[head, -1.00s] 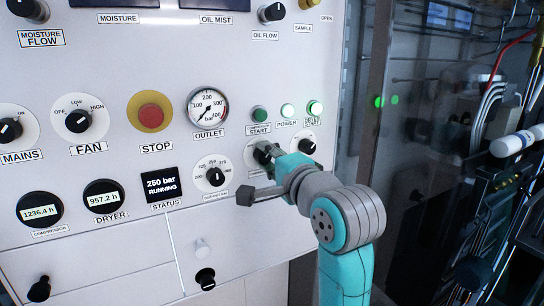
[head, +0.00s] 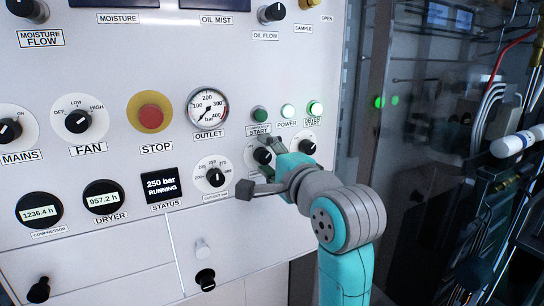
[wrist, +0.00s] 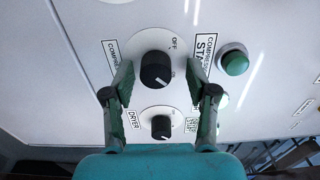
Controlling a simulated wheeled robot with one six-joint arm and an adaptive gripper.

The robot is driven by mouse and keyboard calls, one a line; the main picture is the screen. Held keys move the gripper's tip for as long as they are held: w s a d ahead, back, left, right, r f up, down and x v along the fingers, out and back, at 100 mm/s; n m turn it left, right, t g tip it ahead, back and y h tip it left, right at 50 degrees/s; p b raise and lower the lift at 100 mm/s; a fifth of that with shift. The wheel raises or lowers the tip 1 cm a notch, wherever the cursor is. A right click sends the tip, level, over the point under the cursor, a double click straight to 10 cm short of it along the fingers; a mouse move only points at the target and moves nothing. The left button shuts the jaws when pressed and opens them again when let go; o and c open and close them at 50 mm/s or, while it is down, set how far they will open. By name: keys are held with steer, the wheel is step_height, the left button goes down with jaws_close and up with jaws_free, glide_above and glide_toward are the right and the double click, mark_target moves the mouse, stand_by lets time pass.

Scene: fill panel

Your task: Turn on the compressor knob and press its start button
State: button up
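The compressor knob (wrist: 155,70) is a black knob on a white round plate, between my gripper's two fingers in the wrist view. It also shows beside a fingertip in the head view (head: 262,156). My gripper (wrist: 160,85) is open, with a visible gap between each finger and the knob. The knob has a pale pointer mark; I cannot tell surely which label it meets. The green compressor start button (wrist: 234,63) is to the right of the fingers in the wrist view. In the head view, the start button (head: 260,115) is above the knob.
The dryer knob (wrist: 161,126) is close to my gripper. The dryer start button (head: 315,108) and power light (head: 287,111) look lit. The status display (head: 162,185) reads 250 bar RUNNING. A red stop button (head: 151,117) is to the left.

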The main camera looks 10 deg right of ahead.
steer(key=shift+f, duration=0.1)
steer(key=v, duration=0.7)
steer(key=shift+s+d, duration=0.15)
steer(key=shift+s, duration=0.1)
